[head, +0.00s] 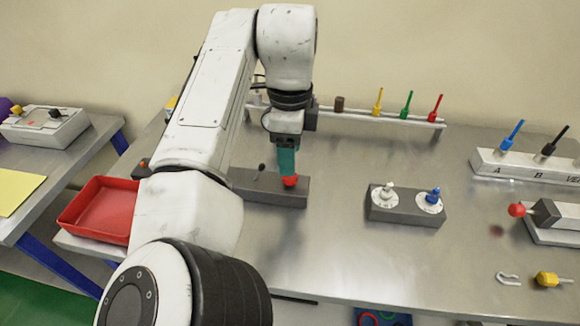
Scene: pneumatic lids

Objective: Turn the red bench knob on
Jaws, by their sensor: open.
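A red round knob (290,181) sits at the right end of a long grey block (265,194) on the metal bench. My gripper (288,172), with teal fingers, points down directly over this knob. Its fingertips are at the knob's top; I cannot tell whether they touch it. The gripper is open, though the gap between the fingers is hard to see from here. A thin black lever (260,170) stands on the same block to the left. My arm hides the block's left part.
Right of the block, a dark box (405,210) carries a white knob (388,189) and a blue knob (433,195) on dials. Another red ball (517,210) is on a device at the far right. A red tray (103,208) is left. Colored pegs stand in a rack (360,112) behind.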

